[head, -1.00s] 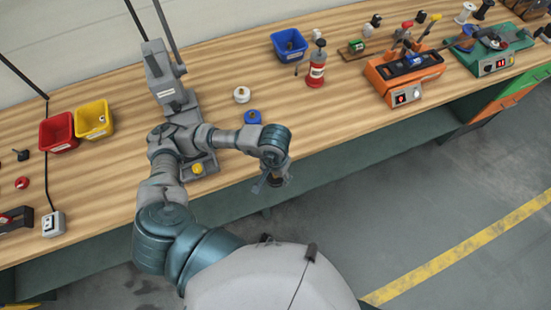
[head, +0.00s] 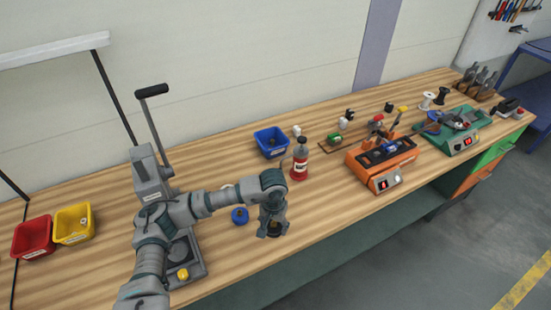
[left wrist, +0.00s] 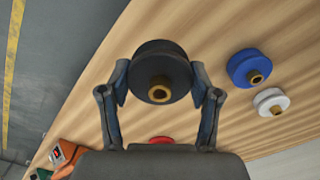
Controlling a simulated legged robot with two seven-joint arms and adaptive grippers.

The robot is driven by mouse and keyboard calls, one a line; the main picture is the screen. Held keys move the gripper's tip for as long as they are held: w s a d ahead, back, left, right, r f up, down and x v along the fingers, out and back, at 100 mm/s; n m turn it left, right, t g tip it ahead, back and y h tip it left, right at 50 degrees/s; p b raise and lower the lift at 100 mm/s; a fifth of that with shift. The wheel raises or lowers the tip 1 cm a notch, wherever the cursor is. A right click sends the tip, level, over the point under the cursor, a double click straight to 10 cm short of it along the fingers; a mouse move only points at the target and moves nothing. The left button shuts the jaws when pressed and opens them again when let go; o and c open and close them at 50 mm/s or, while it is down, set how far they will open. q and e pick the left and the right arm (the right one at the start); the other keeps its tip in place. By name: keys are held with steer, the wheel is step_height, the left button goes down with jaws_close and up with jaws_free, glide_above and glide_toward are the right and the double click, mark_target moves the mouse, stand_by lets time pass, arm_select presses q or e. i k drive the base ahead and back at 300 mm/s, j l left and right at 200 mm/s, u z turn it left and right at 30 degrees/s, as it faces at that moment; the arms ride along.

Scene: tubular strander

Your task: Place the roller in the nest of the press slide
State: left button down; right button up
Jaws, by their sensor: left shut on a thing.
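My left gripper (head: 272,226) is shut on a black roller (left wrist: 162,68) with a brass hub; the left wrist view shows a finger on each side of it. In the head view the roller is a small dark shape below the fingers, near the bench's front edge, right of the press. The grey press (head: 147,176) has a long black-handled lever. Its base and slide (head: 180,250) are partly hidden by my left arm, and I cannot make out the nest clearly. My right gripper is not in view.
A blue roller (head: 240,215) and a white roller (left wrist: 271,101) lie between press and gripper. A red bottle (head: 300,165) and blue bin (head: 270,143) stand behind. Yellow (head: 74,224) and red (head: 33,238) bins are left. An orange device (head: 378,165) is right.

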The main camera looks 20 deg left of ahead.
mark_target(178, 253)
steer(key=i+l+u, duration=0.45)
steer(key=l, duration=0.15)
steer(key=l+u, duration=0.2)
steer(key=i+l+u, duration=0.2)
steer(key=l, duration=0.3)
steer(key=i+l+u, duration=0.2)
steer(key=i, duration=0.3)
steer(key=l, duration=0.1)
